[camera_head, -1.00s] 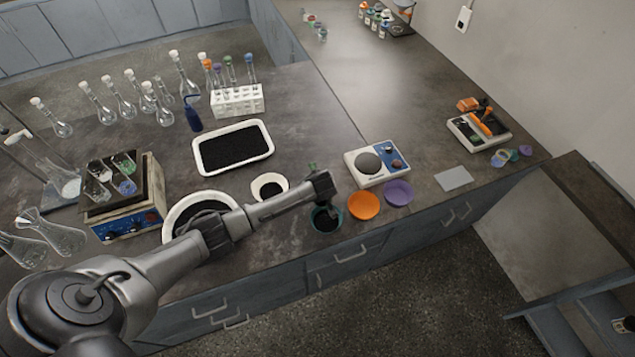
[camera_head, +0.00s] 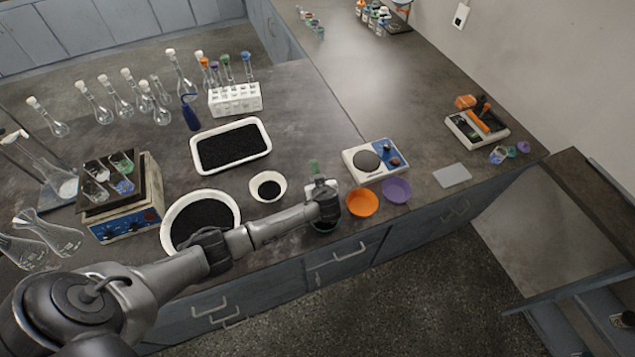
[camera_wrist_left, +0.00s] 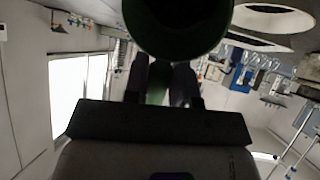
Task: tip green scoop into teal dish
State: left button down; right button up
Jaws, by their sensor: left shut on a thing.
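My left gripper (camera_head: 320,187) is shut on the green scoop (camera_head: 314,167), of which a short green piece shows above the fingers in the head view. In the left wrist view the scoop's dark green round cup (camera_wrist_left: 180,22) is at the top, with its green handle between the fingers (camera_wrist_left: 160,85). The room appears turned over in that view. I cannot tell whether the cup holds anything. The teal dish (camera_head: 323,228) is beneath my gripper at the bench's front edge, mostly hidden by it. My right gripper is out of view.
Right of the gripper are an orange dish (camera_head: 362,203), a purple dish (camera_head: 397,190) and a white balance (camera_head: 358,151). To the left are a small white bowl (camera_head: 254,186), a large white bowl (camera_head: 168,216) and a white tray (camera_head: 266,133), all with black grains.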

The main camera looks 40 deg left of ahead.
pick_arm(q)
jog(key=shift+s+d+r+t+y+b, duration=0.15)
jog(key=shift+d+r+t+y+b, duration=0.25)
jog(key=shift+y, duration=0.3)
jog(key=shift+s+d+y+b, duration=0.1)
jog(key=shift+d+y+b, duration=0.15)
jog(key=shift+b, duration=0.4)
jog(key=shift+d+r+t+y+b, duration=0.15)
jog(key=shift+r+t+y+b, duration=0.05)
jog(key=shift+t+y+b, duration=0.2)
jog(key=shift+s+d+b, duration=0.15)
jog(key=shift+b, duration=0.25)
jog(key=shift+s+d+r+y+b, duration=0.15)
jog(key=shift+d+y+b, duration=0.1)
jog(key=shift+y+b, duration=0.25)
jog(key=shift+d+m+t+y+b, duration=0.2)
jog(key=shift+m+t+y+b, duration=0.15)
jog(key=shift+b, duration=0.2)
jog(key=shift+s+d+r+t+y+b, duration=0.2)
jog(key=shift+t+y+b, duration=0.1)
jog(key=shift+b, duration=0.1)
jog(key=shift+f, duration=0.1)
